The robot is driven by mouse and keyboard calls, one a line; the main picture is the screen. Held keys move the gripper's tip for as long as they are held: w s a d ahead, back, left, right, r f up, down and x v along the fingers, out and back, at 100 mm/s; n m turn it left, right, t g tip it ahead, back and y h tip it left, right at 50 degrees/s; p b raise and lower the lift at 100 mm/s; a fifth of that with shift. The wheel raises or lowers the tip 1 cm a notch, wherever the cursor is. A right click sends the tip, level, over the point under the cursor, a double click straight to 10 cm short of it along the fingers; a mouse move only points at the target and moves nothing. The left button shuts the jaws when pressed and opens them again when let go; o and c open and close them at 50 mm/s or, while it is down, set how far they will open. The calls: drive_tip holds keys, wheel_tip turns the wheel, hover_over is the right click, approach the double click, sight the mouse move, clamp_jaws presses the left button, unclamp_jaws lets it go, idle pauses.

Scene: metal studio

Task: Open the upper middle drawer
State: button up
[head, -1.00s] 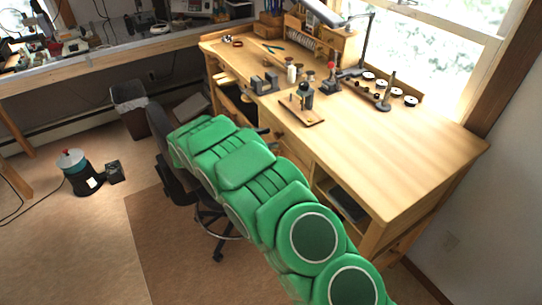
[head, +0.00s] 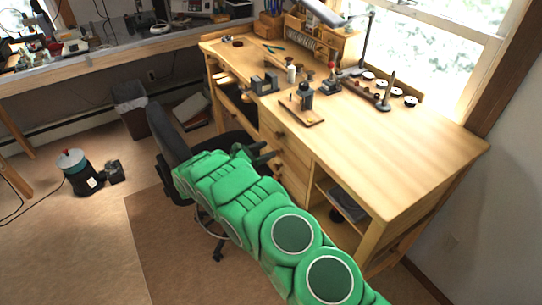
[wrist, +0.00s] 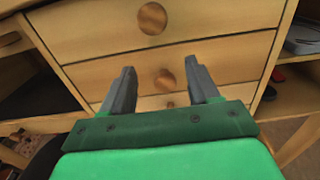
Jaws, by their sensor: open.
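The wooden workbench's drawer stack (head: 288,158) shows in the head view, partly hidden by my arm. In the wrist view, one wide drawer (wrist: 95,32) with a round wooden knob (wrist: 152,18) is at the top of the picture. Below it is a second drawer (wrist: 232,60) with its own knob (wrist: 166,80), and a lower drawer's knob shows beneath. All these fronts look shut. I cannot tell which is the upper middle one. My gripper (wrist: 160,76) is open and empty, its dark fingers either side of the second knob in the picture; in the head view it (head: 266,154) is near the fronts.
A dark office chair (head: 170,140) stands left of my arm, close to the bench. Open shelves (head: 340,205) lie right of the drawers. The benchtop (head: 400,140) holds small tools towards the back; its right part is clear. Open floor (head: 90,240) is at the left.

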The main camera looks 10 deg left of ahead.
drive_tip(key=shift+w+d+f, duration=0.35)
drive_tip(key=shift+f, duration=0.3)
drive_tip(key=shift+w+d+f, duration=0.35)
drive_tip(key=shift+d+f, duration=0.05)
drive_tip(key=shift+f, duration=0.25)
drive_tip(key=shift+w+d+f, duration=0.35)
drive_tip(key=shift+f, duration=0.3)
clamp_jaws()
